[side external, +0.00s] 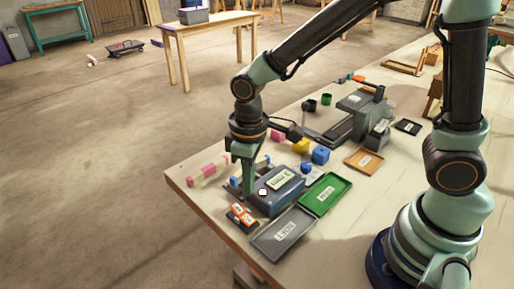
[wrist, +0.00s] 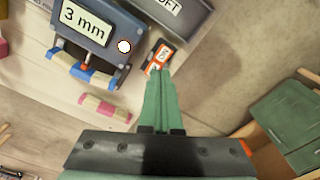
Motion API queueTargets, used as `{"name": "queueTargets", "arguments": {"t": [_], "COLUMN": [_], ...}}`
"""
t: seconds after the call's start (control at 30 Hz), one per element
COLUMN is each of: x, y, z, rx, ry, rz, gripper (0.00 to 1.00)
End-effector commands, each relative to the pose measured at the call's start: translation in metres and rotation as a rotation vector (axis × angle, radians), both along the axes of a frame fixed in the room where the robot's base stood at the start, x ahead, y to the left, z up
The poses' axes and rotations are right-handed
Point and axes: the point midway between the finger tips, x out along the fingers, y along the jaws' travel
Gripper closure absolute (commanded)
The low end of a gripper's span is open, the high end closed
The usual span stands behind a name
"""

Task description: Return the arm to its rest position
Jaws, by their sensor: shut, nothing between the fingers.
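My gripper (side external: 248,190) points down over the front left of the workbench, beside a blue-grey box (side external: 290,196) with a "3 mm" label. In the wrist view its green fingers (wrist: 160,78) are together, with nothing visible between them. Their tips appear close to a small orange-and-black block (wrist: 160,57), which also shows in the side view (side external: 241,215). I cannot tell whether they touch it. The labelled box (wrist: 98,47) has a white round spot and blue parts on its near side. My arm is stretched out from its base on the right.
A grey labelled tray (side external: 262,240) and a green tray (side external: 325,193) lie beside the box. Blue (side external: 320,155), yellow (side external: 300,146) and pink (side external: 277,135) blocks stand behind. A grey machine (side external: 355,115) stands farther back.

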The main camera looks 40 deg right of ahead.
Motion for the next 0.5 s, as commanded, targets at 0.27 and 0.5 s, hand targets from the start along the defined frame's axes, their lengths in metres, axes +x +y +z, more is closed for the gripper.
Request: {"name": "queueTargets", "arguments": {"t": [0.27,0.5], "x": [0.002,-0.015], "y": [-0.052,-0.101], "z": [0.066,0.112], "rx": [0.058,0.096], "ry": [-0.158,-0.307], "rz": [-0.173,-0.336], "gripper": [1.0,1.0]}}
